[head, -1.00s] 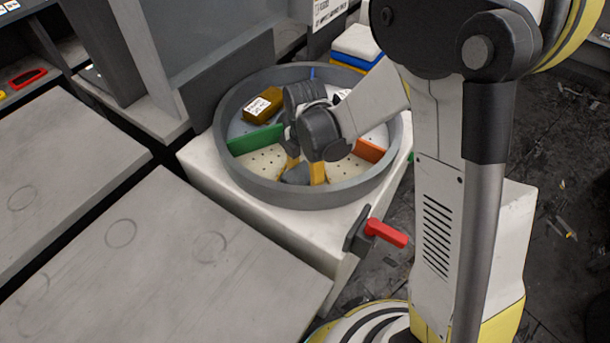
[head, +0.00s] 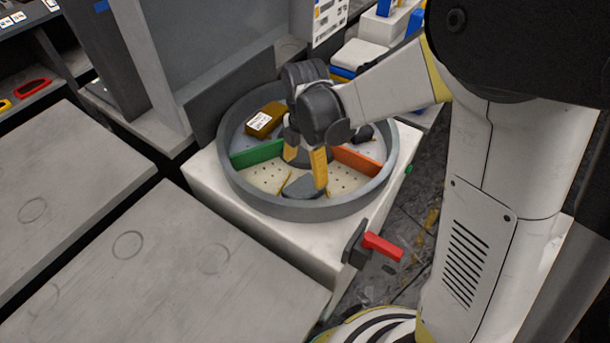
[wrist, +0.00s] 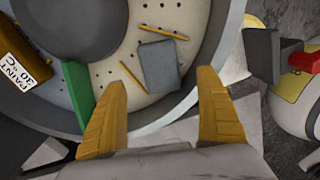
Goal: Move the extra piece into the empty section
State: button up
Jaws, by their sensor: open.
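A round grey tray (head: 232,180) is split into sections by a green divider (head: 258,152) and an orange divider (head: 357,161). A dark grey block (head: 301,188) lies in the front section with thin yellow sticks beside it; in the wrist view the block (wrist: 160,66) lies flat near the tray wall. A brown box (head: 264,119) with a white label sits in the section behind the green divider. A small dark item (head: 363,133) lies behind the orange divider. My gripper (head: 305,170) is open and empty over the front section, its fingers apart on either side of the block's direction.
The tray stands on a white stand (head: 225,195) with a red-handled lever (head: 382,246) at its front right corner. Grey flat panels (head: 150,260) lie to the left. An upright grey panel (head: 225,50) rises behind the tray.

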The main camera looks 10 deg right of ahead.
jog(key=s+d+r+m+t, duration=0.3)
jog(key=s+r+m, duration=0.3)
jog(key=m, duration=0.6)
jog(key=s+d+r+m+t, duration=0.4)
jog(key=s+d+r+m, duration=0.2)
jog(key=r+m, duration=0.3)
jog(key=s+m, duration=0.1)
jog(key=m, duration=0.2)
jog(key=shift+d+r+p, duration=0.2)
jog(key=shift+r+p, duration=0.05)
jog(key=shift+p, duration=0.05)
jog(key=shift+s, duration=0.1)
